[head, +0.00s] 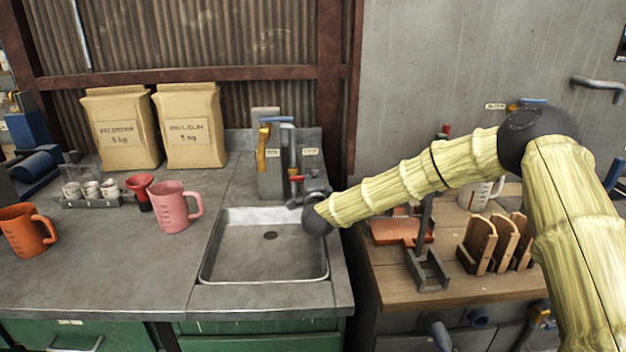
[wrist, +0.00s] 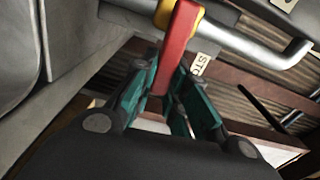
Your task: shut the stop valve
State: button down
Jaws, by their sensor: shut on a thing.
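The red valve lever (wrist: 178,55) hangs from a grey pipe with a yellow collar (wrist: 165,14) in the wrist view. The lever runs down between the teal fingers of my gripper (wrist: 167,82), which is shut on it. In the head view my gripper (head: 308,199) is at the taps behind the sink, with red parts (head: 296,178) showing just above it. The fingers and the lower end of the lever are partly hidden there. A label starting "STO" (wrist: 203,63) shows near the pipe in the wrist view.
The sink (head: 265,262) lies empty below my gripper. A yellow handle (head: 262,150) and a blue handle (head: 279,120) are close by on the tap block. A pink mug (head: 174,208) stands left of the sink. A wooden rack (head: 495,243) stands on the right bench.

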jog(key=shift+d+f, duration=0.1)
jog(key=c, duration=1.7)
grip_release()
jog(key=s, duration=1.2)
jog(key=shift+d, duration=0.25)
